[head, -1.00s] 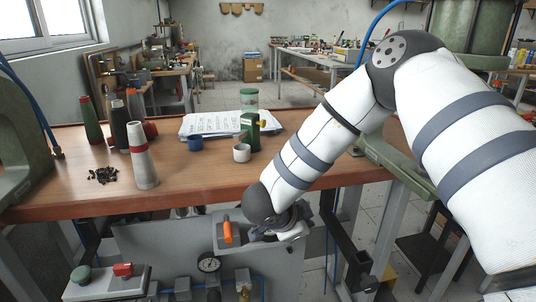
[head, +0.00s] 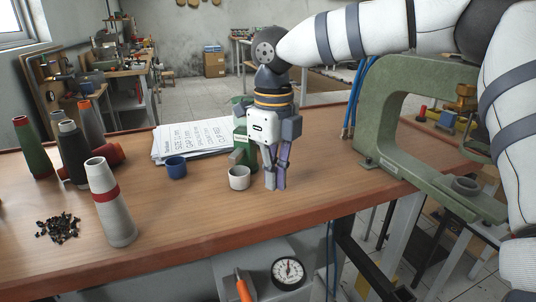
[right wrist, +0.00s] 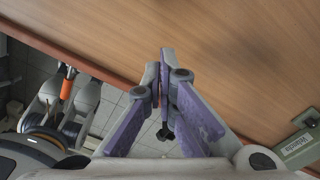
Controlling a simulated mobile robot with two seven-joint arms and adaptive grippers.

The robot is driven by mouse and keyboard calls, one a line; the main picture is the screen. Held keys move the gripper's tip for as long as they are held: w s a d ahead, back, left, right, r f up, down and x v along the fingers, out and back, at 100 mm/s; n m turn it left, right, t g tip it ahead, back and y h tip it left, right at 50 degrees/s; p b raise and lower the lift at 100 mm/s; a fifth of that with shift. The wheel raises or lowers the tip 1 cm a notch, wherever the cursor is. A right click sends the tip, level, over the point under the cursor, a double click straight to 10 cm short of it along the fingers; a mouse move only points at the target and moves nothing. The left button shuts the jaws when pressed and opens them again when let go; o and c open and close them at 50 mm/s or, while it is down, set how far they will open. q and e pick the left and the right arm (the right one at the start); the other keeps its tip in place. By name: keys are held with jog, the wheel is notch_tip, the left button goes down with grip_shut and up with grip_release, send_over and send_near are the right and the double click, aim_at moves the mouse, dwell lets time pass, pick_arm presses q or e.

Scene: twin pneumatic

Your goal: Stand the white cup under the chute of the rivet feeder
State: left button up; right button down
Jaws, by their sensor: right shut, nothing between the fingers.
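The white cup (head: 239,178) stands upright on the wooden table, in front of the green rivet feeder (head: 241,152). The feeder is partly hidden by my right gripper, and I cannot make out its chute. My right gripper (head: 275,186) points down just right of the cup, fingers shut and empty, with a small gap to the cup. In the right wrist view the closed fingers (right wrist: 165,62) are over the table's edge area, and the cup does not show there. My left gripper is not in view.
A blue cup (head: 176,168) stands left of the white cup, by printed sheets (head: 190,140). A grey cone with a red band (head: 109,205), other cones and black rivets (head: 58,228) are at left. A green C-frame press (head: 375,135) stands at right. The front middle of the table is clear.

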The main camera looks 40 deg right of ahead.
aim_at(258, 195)
jog(key=f, duration=0.3)
jog(key=shift+w+a+f, duration=0.15)
jog(key=shift+w+f, duration=0.05)
jog(key=shift+f, duration=0.05)
jog(key=shift+w+a+b, duration=0.2)
jog(key=shift+w+b, duration=0.05)
jog(key=shift+w, duration=0.4)
jog(key=shift+w+a+b, duration=0.15)
jog(key=shift+w+b, duration=0.05)
jog(key=shift+w, duration=0.4)
jog(key=shift+w+a+r, duration=0.1)
jog(key=shift+w, duration=0.2)
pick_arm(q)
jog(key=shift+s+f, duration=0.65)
pick_arm(e)
jog(key=shift+w+r, duration=0.15)
jog(key=shift+w+a, duration=0.1)
jog(key=shift+w+a, duration=0.25)
jog(key=shift+w, duration=0.6)
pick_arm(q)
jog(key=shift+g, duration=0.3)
pick_arm(e)
jog(key=shift+s, duration=0.1)
